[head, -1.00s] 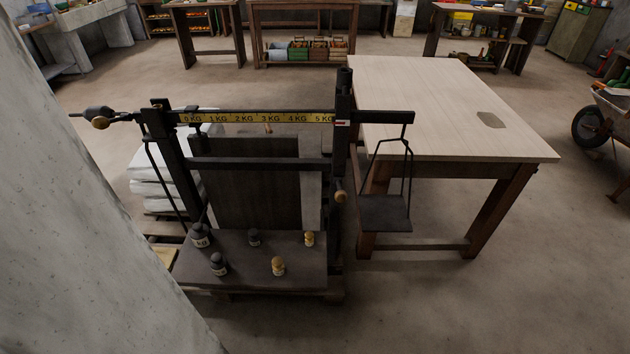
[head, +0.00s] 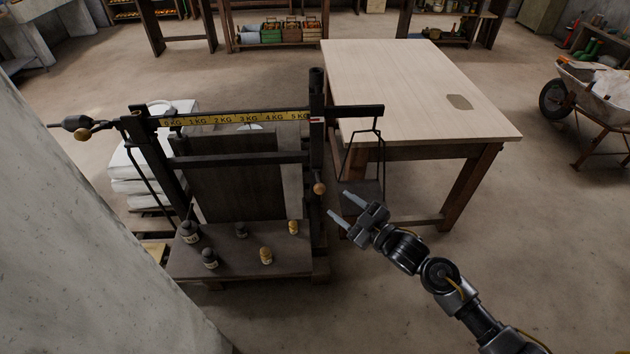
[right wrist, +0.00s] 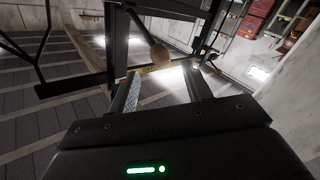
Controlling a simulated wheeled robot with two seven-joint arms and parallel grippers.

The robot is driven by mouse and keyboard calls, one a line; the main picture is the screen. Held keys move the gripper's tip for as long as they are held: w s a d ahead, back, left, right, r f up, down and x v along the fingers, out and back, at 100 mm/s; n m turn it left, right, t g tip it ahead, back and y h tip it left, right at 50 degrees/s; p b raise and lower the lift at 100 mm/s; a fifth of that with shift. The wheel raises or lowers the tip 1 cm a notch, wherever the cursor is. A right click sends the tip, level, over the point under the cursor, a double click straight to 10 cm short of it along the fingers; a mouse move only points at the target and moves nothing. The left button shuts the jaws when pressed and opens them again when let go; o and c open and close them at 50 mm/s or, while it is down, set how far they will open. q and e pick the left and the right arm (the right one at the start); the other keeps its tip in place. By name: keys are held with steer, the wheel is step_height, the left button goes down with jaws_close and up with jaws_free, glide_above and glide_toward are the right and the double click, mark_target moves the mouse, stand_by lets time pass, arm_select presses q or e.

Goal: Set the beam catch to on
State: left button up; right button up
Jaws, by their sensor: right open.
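The beam scale has a dark frame and a yellow kilogram strip (head: 235,118) along its beam. A round wooden knob (head: 319,189) sticks out from its right post; I take it as the beam catch's handle. In the right wrist view the knob (right wrist: 160,54) sits on a dark rod, ahead of and between my fingers. My right gripper (head: 339,203) is open and empty, just right of the knob and apart from it; its fingers also show in the wrist view (right wrist: 162,78). A small yellow label (right wrist: 150,69) shows behind the knob, too small to read surely. My left gripper is not in view.
Several small weights, such as a dark one (head: 210,258) and a brass one (head: 266,256), stand on the scale's platform (head: 235,263). A hanging pan (head: 372,190) is right of the post. A wooden table (head: 420,90) stands behind. A concrete pillar (head: 90,230) blocks the left.

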mark_target(318, 182)
steer(key=p+x, duration=0.1)
steer(key=x, duration=1)
steer(key=shift+r+p, duration=0.2)
steer(key=shift+p, duration=0.2)
steer(key=shift+s, duration=0.1)
jaws_close()
